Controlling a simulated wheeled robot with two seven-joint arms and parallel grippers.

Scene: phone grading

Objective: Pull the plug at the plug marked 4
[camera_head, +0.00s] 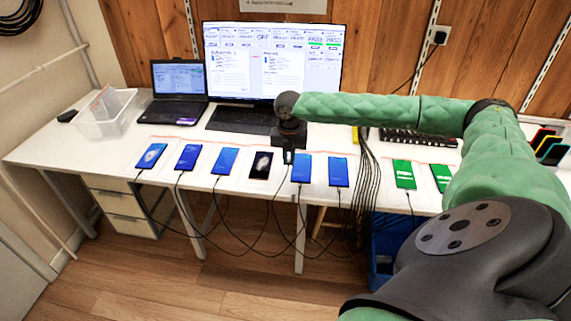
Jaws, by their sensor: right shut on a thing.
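A row of phones lies along the front edge of the white table (90,145). Most on the left show blue screens, such as the left-end phone (151,156); the fourth from the left (261,166) has a dark screen. Dark cables (160,222) hang from the front edge below the phones. My right gripper (288,158) points down between the dark-screen phone and the blue phone (302,169) to its right. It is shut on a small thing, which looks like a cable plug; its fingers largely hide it. I cannot read any number marks. My left gripper is out of view.
A laptop (179,88), a monitor (270,60) and a clear bin (105,114) stand behind the phones. Two green-screen phones (404,174) lie to the right. A thick cable bundle (367,190) hangs over the edge above a blue crate (388,250).

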